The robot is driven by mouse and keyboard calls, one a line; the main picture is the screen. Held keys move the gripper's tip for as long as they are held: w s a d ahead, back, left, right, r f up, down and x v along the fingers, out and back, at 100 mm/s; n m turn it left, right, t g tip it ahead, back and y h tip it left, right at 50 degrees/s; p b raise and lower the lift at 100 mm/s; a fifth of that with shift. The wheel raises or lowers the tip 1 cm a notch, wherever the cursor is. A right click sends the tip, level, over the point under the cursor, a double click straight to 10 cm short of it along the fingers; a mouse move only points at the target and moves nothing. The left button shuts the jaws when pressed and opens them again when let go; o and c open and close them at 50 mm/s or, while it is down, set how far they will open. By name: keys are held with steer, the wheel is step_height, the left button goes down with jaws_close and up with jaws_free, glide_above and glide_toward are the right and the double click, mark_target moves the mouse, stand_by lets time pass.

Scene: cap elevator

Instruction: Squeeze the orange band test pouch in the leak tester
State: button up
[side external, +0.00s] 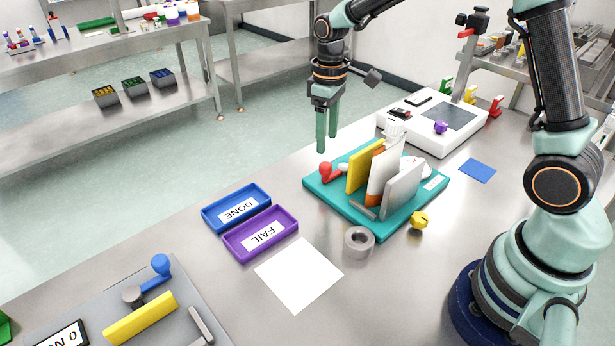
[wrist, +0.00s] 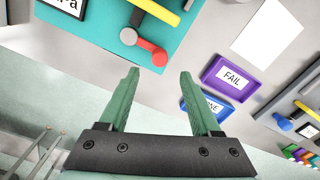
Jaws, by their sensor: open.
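A white pouch with an orange band (side external: 378,178) stands upright in the teal leak tester (side external: 335,203), between its yellow plate (side external: 360,172) and its pale grey plate (side external: 402,188). The tester's red-knobbed lever (side external: 326,170) is at its left side; the red knob (wrist: 158,56) also shows in the wrist view. My gripper (side external: 326,142) is open and empty, pointing down above and just behind the red knob. In the wrist view my gripper (wrist: 160,74) has its fingers spread below the knob. The pouch is not seen in the wrist view.
A blue DONE tray (side external: 215,215) and a purple FAIL tray (side external: 245,248) lie left of the tester. A white sheet (side external: 298,275), a grey ring (side external: 359,241) and a yellow knob (side external: 419,221) are in front. A grey device with a blue-knobbed lever (side external: 160,266) stands front left.

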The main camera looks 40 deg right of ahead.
mark_target(326, 164)
step_height(326, 164, down, 8)
steer(key=shift+r, duration=0.25)
jaws_close()
steer(key=shift+r, duration=0.1)
stand_by(1.4)
